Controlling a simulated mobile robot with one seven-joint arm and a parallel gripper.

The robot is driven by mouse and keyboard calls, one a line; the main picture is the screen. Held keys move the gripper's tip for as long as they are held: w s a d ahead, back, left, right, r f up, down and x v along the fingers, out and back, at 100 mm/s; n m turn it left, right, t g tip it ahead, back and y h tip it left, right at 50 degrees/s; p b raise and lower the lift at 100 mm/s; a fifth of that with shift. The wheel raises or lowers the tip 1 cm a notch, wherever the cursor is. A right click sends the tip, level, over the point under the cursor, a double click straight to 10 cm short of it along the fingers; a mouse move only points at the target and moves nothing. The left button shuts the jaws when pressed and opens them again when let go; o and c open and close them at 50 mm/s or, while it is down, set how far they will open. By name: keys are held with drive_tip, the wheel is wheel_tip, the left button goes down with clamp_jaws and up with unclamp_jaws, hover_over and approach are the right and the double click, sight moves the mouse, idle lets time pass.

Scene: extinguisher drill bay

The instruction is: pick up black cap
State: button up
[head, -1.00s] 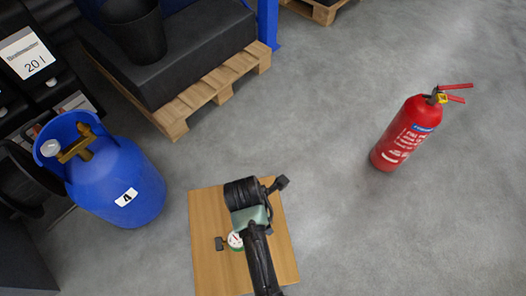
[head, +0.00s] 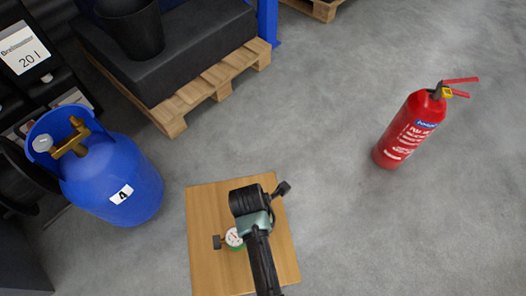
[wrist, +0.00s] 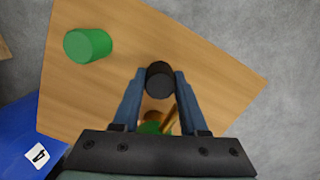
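The black cap (wrist: 160,79) is a short dark cylinder in the middle of the wrist view. It sits between the two fingertips of my gripper (wrist: 161,76), which appear to touch it on both sides. The wooden board (wrist: 215,75) lies below; I cannot tell whether the cap still rests on it. In the head view the board (head: 205,205) is partly covered by my arm, which hides the cap and fingertips.
A green cylinder (wrist: 85,46) stands on the board. A white-faced gauge (head: 234,237) shows beside my arm. A blue gas cylinder (head: 110,185) stands left of the board, a loaded pallet (head: 215,85) behind. A red extinguisher (head: 408,130) stands right on open floor.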

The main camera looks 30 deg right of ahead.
clamp_jaws()
wheel_tip(320, 180, up, 10)
drive_tip(key=p, duration=0.4)
drive_tip(key=shift+p, duration=0.3)
